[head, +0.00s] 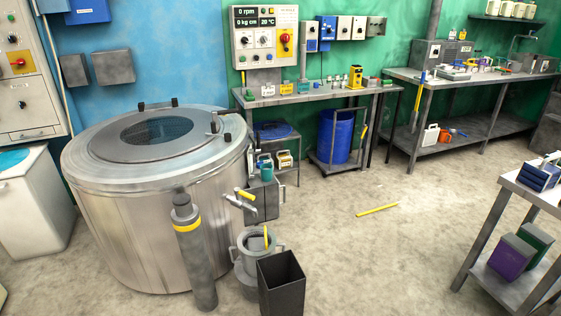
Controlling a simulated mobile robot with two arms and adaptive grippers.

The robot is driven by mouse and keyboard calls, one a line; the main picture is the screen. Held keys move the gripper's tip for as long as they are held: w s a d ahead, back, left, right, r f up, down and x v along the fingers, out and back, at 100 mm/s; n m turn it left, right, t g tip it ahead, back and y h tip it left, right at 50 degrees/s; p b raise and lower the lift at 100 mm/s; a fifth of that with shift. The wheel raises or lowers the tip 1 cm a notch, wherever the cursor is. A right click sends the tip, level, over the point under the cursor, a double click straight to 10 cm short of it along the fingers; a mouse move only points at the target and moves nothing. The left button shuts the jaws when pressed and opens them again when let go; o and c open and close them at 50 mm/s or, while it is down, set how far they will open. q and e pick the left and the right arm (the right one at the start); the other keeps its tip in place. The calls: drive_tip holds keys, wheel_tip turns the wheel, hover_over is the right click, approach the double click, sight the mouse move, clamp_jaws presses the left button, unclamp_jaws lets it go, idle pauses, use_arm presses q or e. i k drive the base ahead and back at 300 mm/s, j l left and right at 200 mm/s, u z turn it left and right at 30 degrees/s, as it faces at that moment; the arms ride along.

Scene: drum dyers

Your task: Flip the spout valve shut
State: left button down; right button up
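The spout (240,202) is a short metal pipe sticking out from the right side of the large steel drum (150,240). Its valve has a small yellow lever (246,195) on top, tilted down to the right. The picture is too small to tell whether the valve is open or shut. Below the spout stands a grey metal can (247,264) with side handles, and a yellow upright piece (266,237) shows at its mouth. No liquid stream is visible under the spout. Neither of my grippers is in view.
A grey post (193,250) with a yellow band stands before the drum, left of the spout. A black open bin (281,285) stands in front of the can. A yellow stick (378,209) lies on the floor. The floor to the right is mostly clear, up to a table (490,232).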

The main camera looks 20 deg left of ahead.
sight(237, 191)
drive_tip(key=i+u, duration=0.2)
drive_tip(key=i, duration=0.25)
drive_tip(key=i+l+u, duration=0.2)
drive_tip(key=i, duration=0.2)
drive_tip(key=i+l+u, duration=0.2)
drive_tip(key=i, duration=0.2)
drive_tip(key=i+l+u, duration=0.2)
drive_tip(key=i, duration=0.2)
drive_tip(key=i+l, duration=0.05)
